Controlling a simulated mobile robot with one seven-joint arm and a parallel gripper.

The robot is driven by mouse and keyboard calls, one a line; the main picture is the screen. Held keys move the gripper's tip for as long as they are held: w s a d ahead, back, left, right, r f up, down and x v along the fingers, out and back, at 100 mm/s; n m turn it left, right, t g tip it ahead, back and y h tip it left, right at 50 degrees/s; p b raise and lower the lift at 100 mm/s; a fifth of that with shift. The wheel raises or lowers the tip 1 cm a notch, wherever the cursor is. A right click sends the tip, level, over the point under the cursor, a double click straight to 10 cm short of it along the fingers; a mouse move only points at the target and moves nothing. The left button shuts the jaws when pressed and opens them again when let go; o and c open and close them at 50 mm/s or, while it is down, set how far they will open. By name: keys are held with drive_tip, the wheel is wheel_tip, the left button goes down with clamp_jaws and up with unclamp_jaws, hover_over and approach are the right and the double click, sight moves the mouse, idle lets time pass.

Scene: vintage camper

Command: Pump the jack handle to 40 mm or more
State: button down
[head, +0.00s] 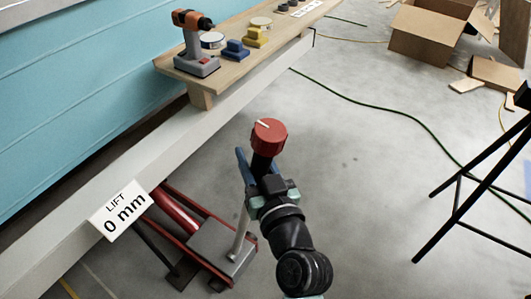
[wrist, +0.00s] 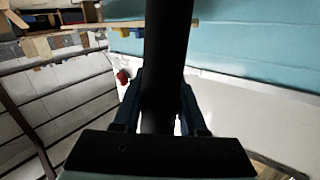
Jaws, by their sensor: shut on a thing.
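The red floor jack (head: 178,212) stands on the floor under the pale beam, its grey plate (head: 222,250) at the near end. A grey rod (head: 240,232) rises from this end to a black handle grip with a round red knob (head: 269,136) on top. My gripper (head: 262,170) is shut around the black grip just below the knob. In the wrist view the black handle (wrist: 165,50) runs upright between my two dark blue fingers (wrist: 161,95). A white sign (head: 120,211) on the beam reads "LIFT 0 mm". The handle's lower part is partly hidden by my arm.
A green hose (head: 400,118) crosses the floor. A black stand (head: 470,185) is at right, cardboard boxes (head: 431,32) behind. Open floor lies between.

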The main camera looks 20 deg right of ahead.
drive_tip(key=shift+w+a+r+p, duration=0.25)
drive_tip(key=shift+w+a+p, duration=0.15)
drive_tip(key=shift+w+a, duration=0.1)
drive_tip(key=shift+w+a+r+p, duration=0.2)
drive_tip(key=shift+w+a+p, duration=0.15)
drive_tip(key=shift+w+p, duration=0.1)
drive_tip(key=shift+a, duration=0.1)
drive_tip(key=c, duration=0.8)
unclamp_jaws()
drive_tip(key=shift+w, duration=0.1)
drive_tip(key=o, duration=0.3)
drive_tip(key=shift+w+f, duration=0.1)
drive_tip(key=shift+f, duration=0.05)
drive_tip(key=shift+o, duration=0.2)
drive_tip(key=s+r, duration=0.1)
drive_tip(key=s, duration=1.2)
drive_tip(key=shift+b, duration=0.4)
